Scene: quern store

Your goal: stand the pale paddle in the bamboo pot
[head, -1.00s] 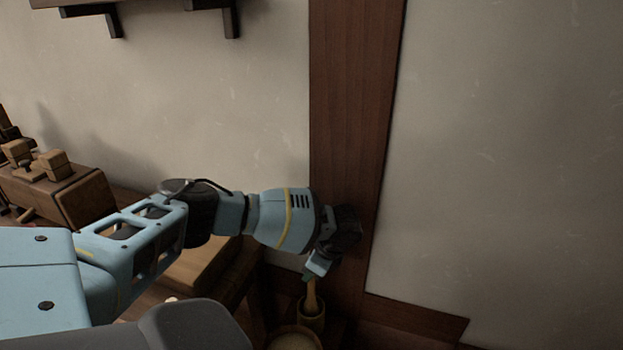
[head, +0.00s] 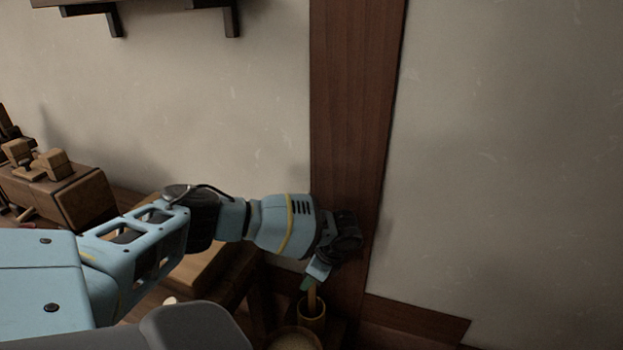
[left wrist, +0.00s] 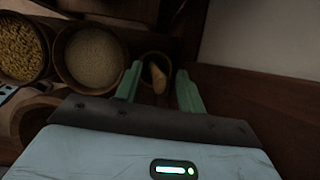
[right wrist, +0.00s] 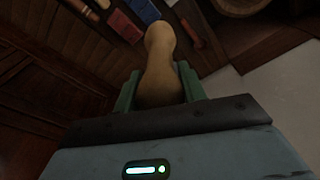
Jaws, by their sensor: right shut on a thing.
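The pale paddle (head: 312,298) stands in the bamboo pot (head: 312,322), leaning slightly, with its upper part above the rim. My left gripper (head: 316,277) is just above the pot. In the left wrist view its green fingers (left wrist: 158,88) are spread apart, with the paddle (left wrist: 158,77) and the pot's rim (left wrist: 148,55) showing between and beyond them, and a gap on each side. My right gripper (right wrist: 160,92) is shut on a light-brown wooden thing (right wrist: 161,60) with a narrow waist and rounded end. It is out of the head view.
A round container of pale grain (head: 294,340) stands close beside the pot; the left wrist view also shows a bowl of yellowish grain (left wrist: 20,48). A dark wooden post (head: 355,120) and the wall are close behind. Red and blue blocks (right wrist: 125,25) lie below my right gripper.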

